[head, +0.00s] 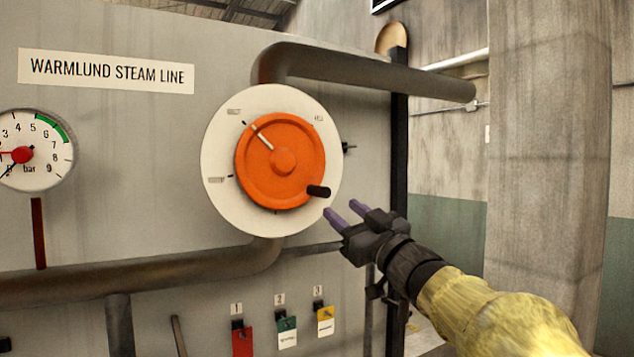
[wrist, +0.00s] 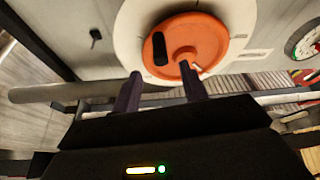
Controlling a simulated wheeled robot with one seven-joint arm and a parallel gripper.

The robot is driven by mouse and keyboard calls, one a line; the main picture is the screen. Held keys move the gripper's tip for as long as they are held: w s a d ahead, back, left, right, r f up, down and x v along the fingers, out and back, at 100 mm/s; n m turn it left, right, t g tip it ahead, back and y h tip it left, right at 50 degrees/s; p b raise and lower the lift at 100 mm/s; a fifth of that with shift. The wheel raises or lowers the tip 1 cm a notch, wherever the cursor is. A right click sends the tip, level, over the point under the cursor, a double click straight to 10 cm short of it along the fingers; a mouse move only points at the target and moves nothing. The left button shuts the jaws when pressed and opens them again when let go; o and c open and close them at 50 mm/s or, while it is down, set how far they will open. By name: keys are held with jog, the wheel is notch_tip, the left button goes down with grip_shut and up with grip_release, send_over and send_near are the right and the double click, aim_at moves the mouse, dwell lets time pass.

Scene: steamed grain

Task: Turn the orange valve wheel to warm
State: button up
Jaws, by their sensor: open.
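The orange valve wheel (head: 280,160) is mounted on a white round dial plate (head: 217,140) on the grey panel. Its white pointer line points to the upper left, near a small label too small to read. A black handle knob (head: 318,191) sticks out at the wheel's lower right. My gripper (head: 345,213) is open and empty, just to the lower right of the knob and apart from it. In the wrist view the wheel (wrist: 196,32) and knob (wrist: 160,48) are beyond the two purple fingers (wrist: 161,90), with the knob roughly ahead of the gap between them.
A pressure gauge (head: 52,150) is at the left of the panel. A thick pipe (head: 370,72) runs above the wheel and another pipe (head: 150,275) below. Several coloured tags, including a red one (head: 242,343), hang underneath. A concrete pillar (head: 548,150) stands at the right.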

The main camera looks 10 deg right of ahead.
aim_at(327, 197)
jog(key=p+x, duration=0.4)
jog(key=x, duration=0.5)
jog(key=shift+w, duration=0.15)
jog(key=shift+c, duration=0.4)
grip_shut()
